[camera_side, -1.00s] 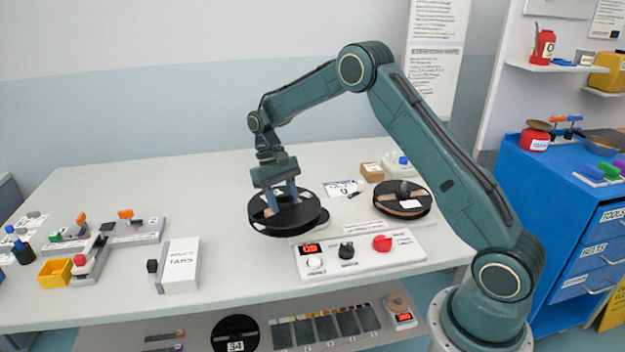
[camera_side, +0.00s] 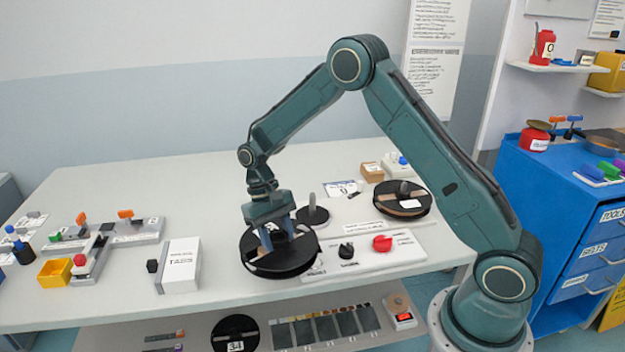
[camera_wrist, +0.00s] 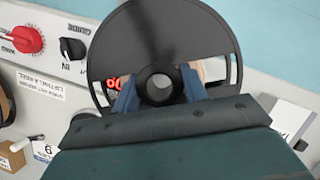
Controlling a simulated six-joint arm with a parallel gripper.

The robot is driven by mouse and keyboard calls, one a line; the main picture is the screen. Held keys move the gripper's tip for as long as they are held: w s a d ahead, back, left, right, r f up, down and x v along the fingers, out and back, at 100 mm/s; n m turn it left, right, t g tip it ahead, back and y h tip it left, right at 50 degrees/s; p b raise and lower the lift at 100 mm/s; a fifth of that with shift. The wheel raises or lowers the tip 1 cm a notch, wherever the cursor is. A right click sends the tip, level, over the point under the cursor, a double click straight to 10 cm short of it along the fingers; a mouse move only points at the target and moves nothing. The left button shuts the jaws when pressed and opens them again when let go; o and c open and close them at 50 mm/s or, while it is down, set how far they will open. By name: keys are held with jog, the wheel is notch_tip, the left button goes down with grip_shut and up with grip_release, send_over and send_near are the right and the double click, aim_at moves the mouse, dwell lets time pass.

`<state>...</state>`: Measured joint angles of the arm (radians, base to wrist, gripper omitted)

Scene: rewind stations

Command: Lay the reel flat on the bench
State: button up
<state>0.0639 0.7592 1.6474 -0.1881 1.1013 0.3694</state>
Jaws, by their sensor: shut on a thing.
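The black reel (camera_side: 262,266) is in my gripper (camera_side: 277,238), roughly level, toward the front of the bench (camera_side: 170,318). My gripper's fingers are shut on its raised hub, which shows as a dark ring in the wrist view (camera_wrist: 160,84) between the two blue fingers. The gap under the reel cannot be judged. A bare grey spindle (camera_side: 312,199) on a round dark base stands just behind the reel.
A second black reel (camera_side: 418,209) sits at the right behind the panel. A white box (camera_side: 181,264) stands left of the held reel, with a grey fixture (camera_side: 135,232) and a yellow bin (camera_side: 54,272) farther left. The bench is clear behind these.

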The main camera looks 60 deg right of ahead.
aim_at(237, 240)
jog(key=w+m, duration=0.1)
jog(key=w+r+m+y, duration=0.1)
jog(key=w+m, duration=0.1)
jog(key=m, duration=0.1)
jog(key=shift+w+d+r+t, duration=0.2)
jog(key=shift+d+t, duration=0.05)
jog(key=shift+t, duration=0.05)
jog(key=w+m, duration=0.1)
jog(key=w+r+m+t+y, duration=0.1)
jog(key=m, duration=0.1)
jog(key=w+r+m, duration=0.1)
jog(key=m, duration=0.1)
jog(key=shift+w+d+r+t+y, duration=0.1)
jog(key=shift+w+d+t+y, duration=0.2)
jog(key=shift+w+d, duration=0.1)
jog(key=w+d+r+m+t, duration=0.2)
jog(key=w+r+m+t, duration=0.3)
jog(key=w+r+m, duration=0.4)
jog(key=m, duration=0.5)
jog(key=shift+w+d+r+m, duration=0.2)
jog(key=shift+d+r+m, duration=0.05)
jog(key=shift+d+m, duration=0.15)
jog(key=shift+f, duration=0.15)
notch_tip(237, 240, down, 20)
jog(key=shift+r, duration=0.15)
